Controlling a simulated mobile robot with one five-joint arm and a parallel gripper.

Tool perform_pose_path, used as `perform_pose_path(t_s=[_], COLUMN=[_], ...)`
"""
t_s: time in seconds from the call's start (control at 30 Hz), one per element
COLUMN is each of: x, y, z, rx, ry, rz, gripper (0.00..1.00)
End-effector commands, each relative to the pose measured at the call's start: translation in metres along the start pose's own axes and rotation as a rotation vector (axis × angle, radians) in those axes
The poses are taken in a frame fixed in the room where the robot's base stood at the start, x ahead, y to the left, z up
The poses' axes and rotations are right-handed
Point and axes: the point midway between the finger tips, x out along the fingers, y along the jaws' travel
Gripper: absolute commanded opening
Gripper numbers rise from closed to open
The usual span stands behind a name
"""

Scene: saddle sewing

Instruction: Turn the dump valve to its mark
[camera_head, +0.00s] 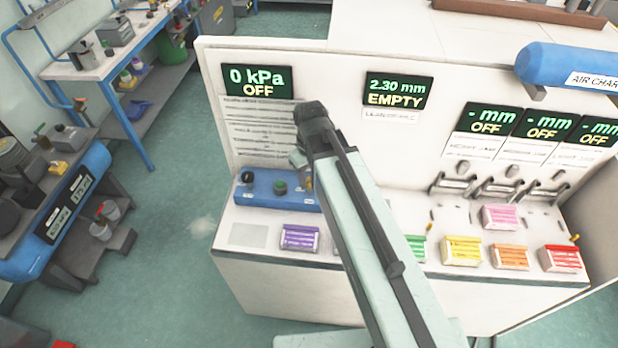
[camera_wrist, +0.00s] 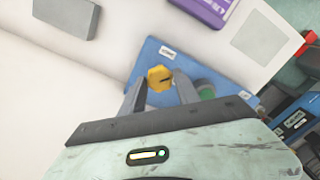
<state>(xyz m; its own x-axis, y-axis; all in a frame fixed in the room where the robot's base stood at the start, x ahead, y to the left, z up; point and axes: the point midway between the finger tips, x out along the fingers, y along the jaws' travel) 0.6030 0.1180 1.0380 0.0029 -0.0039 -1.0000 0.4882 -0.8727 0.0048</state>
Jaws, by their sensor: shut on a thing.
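A yellow knob (camera_wrist: 160,77), which looks like the dump valve, stands on a blue panel (camera_wrist: 143,65) in the wrist view. My gripper (camera_wrist: 160,88) is shut on it, one finger on each side. A small dark line shows on the knob's face. A small white label (camera_wrist: 168,51) is beside it on the panel; I cannot make out a turn mark. In the head view my gripper (camera_head: 300,160) is over the right end of the blue panel (camera_head: 262,193), and my arm hides part of that end.
A green knob (camera_head: 281,187) and a black knob (camera_head: 247,176) are on the same panel. A display (camera_head: 257,81) reads 0 kPa OFF; another (camera_head: 398,90) reads 2.30 mm EMPTY. A purple block (camera_head: 300,238) and several coloured ones line the front bench edge.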

Motion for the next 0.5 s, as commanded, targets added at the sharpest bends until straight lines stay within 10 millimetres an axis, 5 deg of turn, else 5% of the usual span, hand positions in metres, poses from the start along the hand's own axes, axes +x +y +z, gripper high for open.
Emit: perform_pose_path(t_s=[0.5], x=[0.0001], y=[0.0011], z=[0.0003], rx=[0.472], ry=[-0.003], rz=[0.001], gripper=[0.00])
